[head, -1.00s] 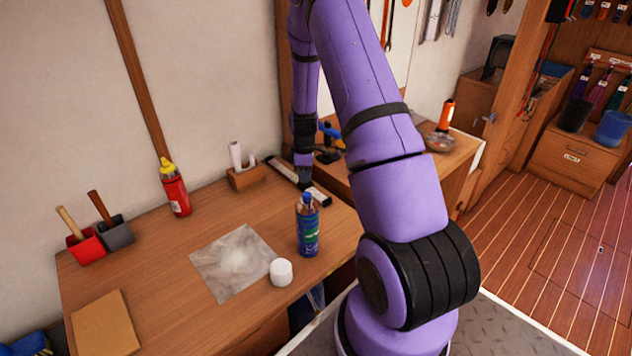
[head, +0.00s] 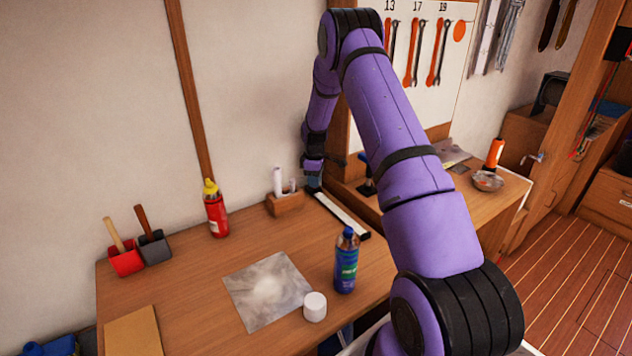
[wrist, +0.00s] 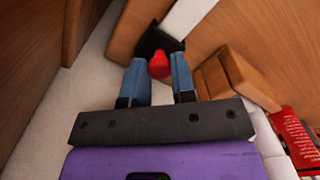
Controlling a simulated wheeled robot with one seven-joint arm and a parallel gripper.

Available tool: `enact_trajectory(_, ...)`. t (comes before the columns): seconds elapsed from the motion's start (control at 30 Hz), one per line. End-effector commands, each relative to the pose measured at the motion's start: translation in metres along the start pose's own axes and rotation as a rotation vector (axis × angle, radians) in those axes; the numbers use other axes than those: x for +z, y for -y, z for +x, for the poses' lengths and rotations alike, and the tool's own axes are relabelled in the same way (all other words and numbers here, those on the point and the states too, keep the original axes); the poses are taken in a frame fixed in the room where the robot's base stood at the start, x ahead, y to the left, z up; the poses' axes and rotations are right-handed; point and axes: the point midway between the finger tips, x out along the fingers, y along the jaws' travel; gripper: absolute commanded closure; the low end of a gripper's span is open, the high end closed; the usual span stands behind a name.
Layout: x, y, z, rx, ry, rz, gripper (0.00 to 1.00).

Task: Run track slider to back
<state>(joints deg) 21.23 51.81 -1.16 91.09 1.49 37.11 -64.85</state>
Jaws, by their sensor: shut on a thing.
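The track (head: 341,214) is a white strip with dark ends, lying on the wooden bench and running from back to front. In the wrist view its white strip (wrist: 188,18) meets a black part beside the wall. The track slider shows there as a red knob (wrist: 158,66) between the blue fingers of my gripper (wrist: 158,70), which is shut on it. In the head view my gripper (head: 313,183) is at the track's back end, near the wall; the slider is hidden there.
A wooden holder (head: 285,204) with white rolls stands just left of the track's back end. A red bottle (head: 217,214) stands further left. A blue bottle (head: 346,262) and a white jar (head: 314,307) are in front. A wooden panel stands close on the right.

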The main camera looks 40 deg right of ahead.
Motion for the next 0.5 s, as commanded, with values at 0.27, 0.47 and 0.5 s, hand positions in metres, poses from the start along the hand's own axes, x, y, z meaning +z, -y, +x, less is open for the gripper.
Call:
enact_trajectory(0.27, 0.0002, 0.0, -0.0001, 0.0, 0.0, 0.0, 0.57)
enact_trajectory(0.47, 0.0002, 0.0001, -0.0001, 0.0, 0.0, 0.0, 0.5)
enact_trajectory(0.5, 0.0002, 0.0001, -0.0001, 0.0, 0.0, 0.0, 0.5)
